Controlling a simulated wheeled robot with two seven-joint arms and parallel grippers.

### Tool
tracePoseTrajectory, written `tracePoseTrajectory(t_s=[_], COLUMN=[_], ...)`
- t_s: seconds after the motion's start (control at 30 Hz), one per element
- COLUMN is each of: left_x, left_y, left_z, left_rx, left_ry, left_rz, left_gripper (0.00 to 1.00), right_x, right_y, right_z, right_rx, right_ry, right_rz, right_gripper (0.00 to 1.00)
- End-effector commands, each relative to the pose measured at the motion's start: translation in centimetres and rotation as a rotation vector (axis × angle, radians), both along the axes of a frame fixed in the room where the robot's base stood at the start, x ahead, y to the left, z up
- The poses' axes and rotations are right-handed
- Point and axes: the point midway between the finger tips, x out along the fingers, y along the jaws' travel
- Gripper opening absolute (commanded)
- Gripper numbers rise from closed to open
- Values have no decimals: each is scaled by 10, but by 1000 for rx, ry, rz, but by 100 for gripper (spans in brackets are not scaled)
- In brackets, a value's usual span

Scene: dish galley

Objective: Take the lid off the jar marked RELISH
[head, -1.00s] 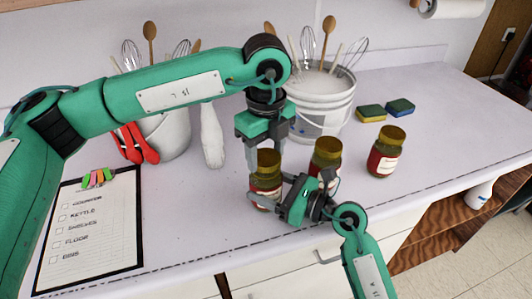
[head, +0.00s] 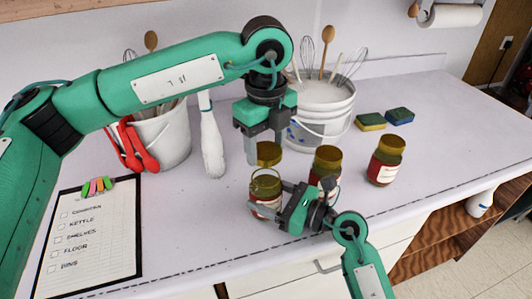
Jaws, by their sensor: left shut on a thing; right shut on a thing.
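Three jars with dark red labels stand on the counter. The left jar (head: 265,187) is uncovered, its round glass rim showing. My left gripper (head: 266,148) is shut on its yellow-brown lid (head: 268,156), held just above the rim and apart from it. My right gripper (head: 267,200) is shut on the left jar's body from the right side. The middle jar (head: 326,160) and the right jar (head: 386,160) still wear lids. The middle jar is partly hidden by my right gripper. The label words are too small or covered to read.
A clipboard (head: 92,240) lies at the left. Behind stand a bucket with red-handled tools (head: 170,140), a white bottle (head: 212,145) and a white bucket of whisks and spoons (head: 325,105). Two sponges (head: 371,121) lie at the back right. The counter's right side is clear.

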Motion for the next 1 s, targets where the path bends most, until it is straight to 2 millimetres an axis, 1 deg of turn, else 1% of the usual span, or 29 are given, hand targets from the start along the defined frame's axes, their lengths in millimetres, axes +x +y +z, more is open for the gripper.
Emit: tracePoseTrajectory(t_s=[0.03, 0.1, 0.27, 0.3, 0.37, 0.4, 0.43, 0.77, 0.87, 1.0], left_x=[0, 0, 0, 0, 0, 0, 0, 0, 0, 0], left_y=[0, 0, 0, 0, 0, 0, 0, 0, 0, 0], left_z=[6, 10, 10, 10, 10, 10, 10, 9, 7, 2], left_rx=[-1, -1, -1, -1, -1, -1, -1, -1, -1, -1], left_ry=[-2, -1, 1, 1, 1, 1, 1, 1, 1, 1], left_rz=[0, 0, 0, 0, 0, 0, 0, 0, 0, 0], left_gripper=[28, 28, 28, 28, 28, 28, 28, 28, 28, 28], right_x=[0, 0, 0, 0, 0, 0, 0, -1, -5, -17], right_y=[0, 0, 0, 0, 0, 0, 0, -2, -11, -31], right_z=[-1, -1, -1, -1, -1, 0, 0, -1, -3, -3], right_rx=[0, 0, 0, 0, 0, 0, 0, -1, -3, -5], right_ry=[1, 1, 1, 1, 1, 1, 1, 0, 1, -1], right_rz=[0, 0, 0, 0, 0, 0, 0, 0, -2, -1], right_gripper=[1, 1, 1, 66, 78, 86, 90, 90, 90, 90])
